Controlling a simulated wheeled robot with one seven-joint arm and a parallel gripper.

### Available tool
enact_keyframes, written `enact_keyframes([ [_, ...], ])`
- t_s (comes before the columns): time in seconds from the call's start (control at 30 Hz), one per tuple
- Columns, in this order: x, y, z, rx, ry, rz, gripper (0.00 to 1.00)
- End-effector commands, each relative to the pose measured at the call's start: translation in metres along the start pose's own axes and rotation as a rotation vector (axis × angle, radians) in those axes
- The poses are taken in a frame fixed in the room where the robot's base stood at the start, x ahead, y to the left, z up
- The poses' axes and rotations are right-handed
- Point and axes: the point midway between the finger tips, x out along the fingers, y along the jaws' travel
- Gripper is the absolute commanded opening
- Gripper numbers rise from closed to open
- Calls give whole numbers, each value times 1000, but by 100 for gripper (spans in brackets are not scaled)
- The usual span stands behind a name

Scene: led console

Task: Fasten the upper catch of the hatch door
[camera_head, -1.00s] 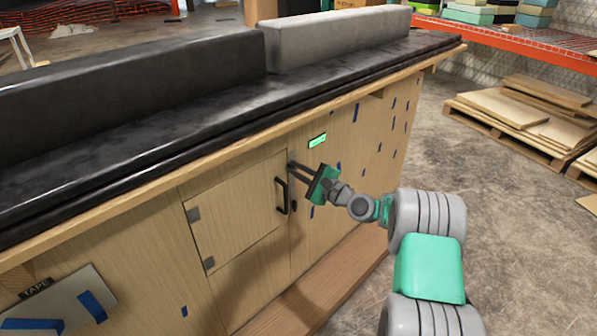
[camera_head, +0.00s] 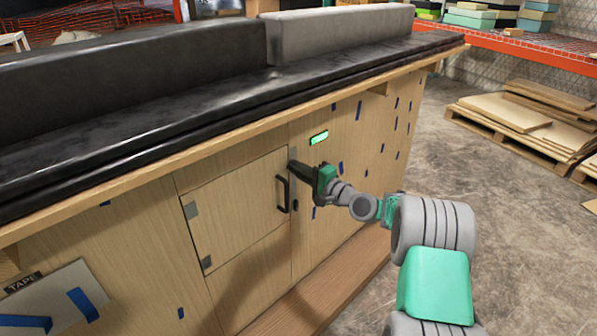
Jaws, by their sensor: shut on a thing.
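The hatch door (camera_head: 238,207) is a square wooden panel in the front of the wooden console. It appears closed, lying flush with the front. It has two grey hinges on its left and a black bar handle (camera_head: 282,195) near its right edge. My gripper (camera_head: 292,167) is at the door's upper right corner, just above and right of the handle. Its fingers are shut on the upper catch, which they mostly hide. A small dark piece, likely the lower catch (camera_head: 294,206), shows at the right edge below the handle.
A lit green display (camera_head: 319,138) sits on the front just above and right of my gripper. The dark countertop (camera_head: 200,130) overhangs the door. A wooden ledge (camera_head: 330,281) runs along the base. Open floor lies to the right, before a pallet of boards (camera_head: 520,120).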

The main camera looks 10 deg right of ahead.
Motion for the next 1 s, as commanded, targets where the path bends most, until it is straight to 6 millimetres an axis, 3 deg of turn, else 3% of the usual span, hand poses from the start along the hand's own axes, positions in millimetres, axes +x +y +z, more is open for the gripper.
enact_keyframes([
  [0.43, 0, 0, -1, -12, 1, 0, 0],
  [0.47, 0, 0, -1, -12, 1, 0, 13],
  [0.7, 0, 0, 0, -11, 0, 0, 33],
  [1.0, -4, 0, -1, -10, 1, 1, 34],
])
